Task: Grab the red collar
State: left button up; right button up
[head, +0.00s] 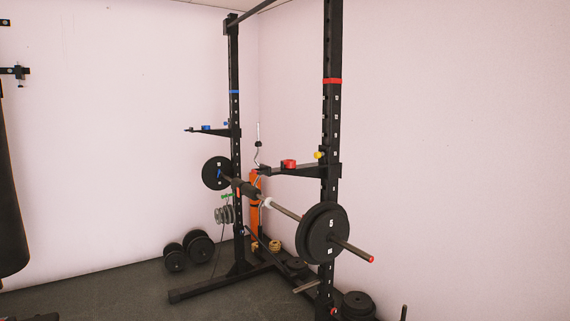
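A small red collar (289,164) sits on top of the near black rack arm (300,171), left of the near upright. A yellow piece (319,155) sits beside it, close to the upright. The near upright (332,120) carries a red band, and the far upright (235,110) carries a blue band. Small blue pieces (206,127) sit on the far rack arm (195,131). Neither of my grippers shows in the head view.
A barbell (285,212) with black plates (323,233) crosses the rack below the arms, its red-tipped end jutting right. Dumbbells (198,246) and loose plates (358,304) lie on the floor. A dark punching bag (10,215) hangs at the left edge.

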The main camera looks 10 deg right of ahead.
aim_at(290, 163)
jog(key=i+j+z, duration=0.1)
jog(key=i+j, duration=0.15)
jog(key=i+j+z, duration=0.15)
jog(key=j, duration=0.25)
jog(key=i+j+z, duration=0.1)
jog(key=i+j, duration=0.15)
jog(key=i+j+z, duration=0.1)
jog(key=j, duration=0.35)
jog(key=i+j+z, duration=0.15)
jog(key=j, duration=0.25)
jog(key=i+j+z, duration=0.1)
jog(key=i+j, duration=0.15)
jog(key=j, duration=0.15)
